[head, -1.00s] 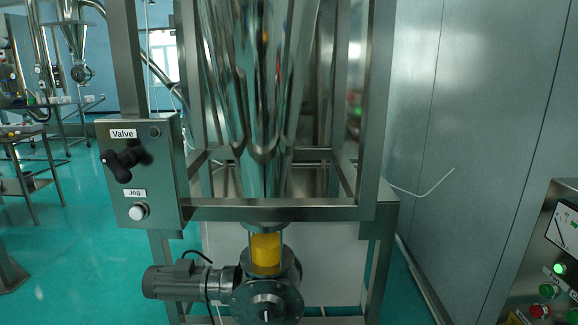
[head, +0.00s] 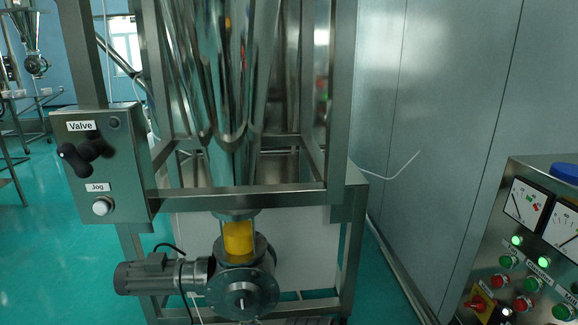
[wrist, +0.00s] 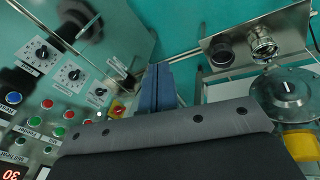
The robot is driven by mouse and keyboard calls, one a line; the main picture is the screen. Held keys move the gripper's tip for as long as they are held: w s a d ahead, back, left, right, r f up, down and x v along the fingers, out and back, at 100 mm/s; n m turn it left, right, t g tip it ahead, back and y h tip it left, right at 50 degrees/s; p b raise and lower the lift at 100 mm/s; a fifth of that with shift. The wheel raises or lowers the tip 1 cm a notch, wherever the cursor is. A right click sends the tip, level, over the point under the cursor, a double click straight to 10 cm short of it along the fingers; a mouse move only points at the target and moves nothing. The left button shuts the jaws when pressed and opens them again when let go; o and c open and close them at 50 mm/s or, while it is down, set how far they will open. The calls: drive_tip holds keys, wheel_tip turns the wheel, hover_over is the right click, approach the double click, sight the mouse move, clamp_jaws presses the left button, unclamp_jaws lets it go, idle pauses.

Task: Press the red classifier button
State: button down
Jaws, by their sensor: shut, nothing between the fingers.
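A metal control panel (head: 520,185) stands at the lower right of the head view. The small labels are too blurred to tell surely which red button is the classifier's. A button panel fills the left of the wrist view, with a red button (wrist: 69,114) among green and blue ones. My gripper (wrist: 160,70) shows in the wrist view, its blue fingers shut and empty, apart from the buttons. It is not clearly visible in the head view.
A steel frame with a hopper stands at the centre, with a yellow section (head: 238,240) and a motor (head: 160,275) below. A box (head: 118,200) labelled Valve and Jog hangs at its left. A yellow-backed red rotary switch (head: 480,302) sits at the panel's lower left.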

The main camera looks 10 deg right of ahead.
sight(519, 305)
drive_tip(key=w+d+m+t+h, duration=0.3)
drive_tip(key=w+d+m+t, duration=0.35)
drive_tip(key=w+d, duration=1.1)
drive_tip(key=s+d+f+m+t+h, duration=0.1)
drive_tip(key=d+f+m+h, duration=0.1)
drive_tip(key=d, duration=0.8)
drive_tip(key=s+d+f+m+t+h, duration=0.1)
drive_tip(key=d+m+h, duration=0.3)
drive_tip(key=d, duration=0.6)
drive_tip(key=shift+s+f+m+t+h, duration=0.2)
drive_tip(key=shift+f+m+t+h, duration=0.2)
drive_tip(key=shift+f+m, duration=0.35)
drive_tip(key=shift+r, duration=0.1)
drive_tip(key=d, duration=0.8)
drive_tip(key=shift+d, duration=0.3)
